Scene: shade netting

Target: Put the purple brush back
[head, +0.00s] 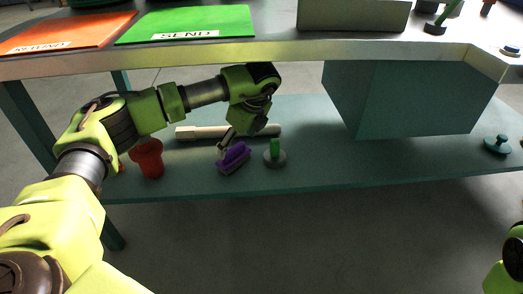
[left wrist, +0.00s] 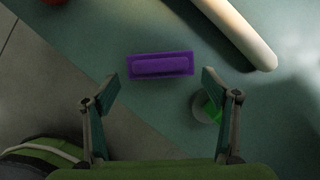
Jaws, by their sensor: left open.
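The purple brush (head: 234,159) lies on the lower teal shelf, near its front edge. My left gripper (head: 226,146) is over it, pointing down from above. In the left wrist view the brush (left wrist: 160,65) lies lengthwise across the picture, just ahead of the gap between the fingertips. The left gripper (left wrist: 160,78) is spread open, with one finger at each side and nothing held. I cannot tell the exact height of the fingertips above the brush. My right gripper is not in view.
A grey disc with a green peg (head: 275,155) stands just right of the brush. A pale bar (head: 200,132) lies behind, and a red object (head: 148,160) stands left. A teal box (head: 400,100) hangs under the upper tabletop (head: 270,50), which holds orange (head: 70,32) and green (head: 190,22) mats.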

